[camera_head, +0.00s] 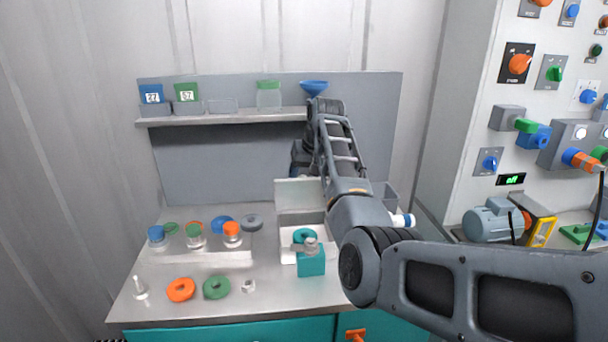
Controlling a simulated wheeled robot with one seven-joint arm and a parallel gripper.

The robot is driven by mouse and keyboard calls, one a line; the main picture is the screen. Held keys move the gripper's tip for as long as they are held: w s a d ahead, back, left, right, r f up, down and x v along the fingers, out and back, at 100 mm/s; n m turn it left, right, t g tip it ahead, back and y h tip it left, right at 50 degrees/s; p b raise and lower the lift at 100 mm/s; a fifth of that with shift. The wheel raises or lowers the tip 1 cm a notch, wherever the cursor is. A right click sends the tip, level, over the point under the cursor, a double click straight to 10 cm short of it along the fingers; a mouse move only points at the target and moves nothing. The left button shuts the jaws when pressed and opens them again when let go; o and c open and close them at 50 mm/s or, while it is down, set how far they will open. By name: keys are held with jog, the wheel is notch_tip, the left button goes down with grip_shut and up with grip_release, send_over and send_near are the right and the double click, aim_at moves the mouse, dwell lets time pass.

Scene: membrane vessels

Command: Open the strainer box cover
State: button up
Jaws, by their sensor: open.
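A pale box (287,246) stands on the bench in the middle, with a teal ring (303,235) showing in or just in front of it. A pale flat panel (294,194), which looks like the strainer box cover, stands raised at the back of the box. My arm hides the right side of the panel and box. My gripper (298,158) is a dark shape just above the panel, mostly hidden behind my forearm; its jaws are open. I cannot tell whether it touches the panel.
A teal block (311,263) with a grey knob stands in front of the box. Several small jars stand at left, with an orange ring (181,290) and a green ring (216,287) in front. A shelf (240,117) holds containers. A control panel fills the right.

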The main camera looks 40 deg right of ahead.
jog(key=shift+c, duration=0.5)
grip_shut()
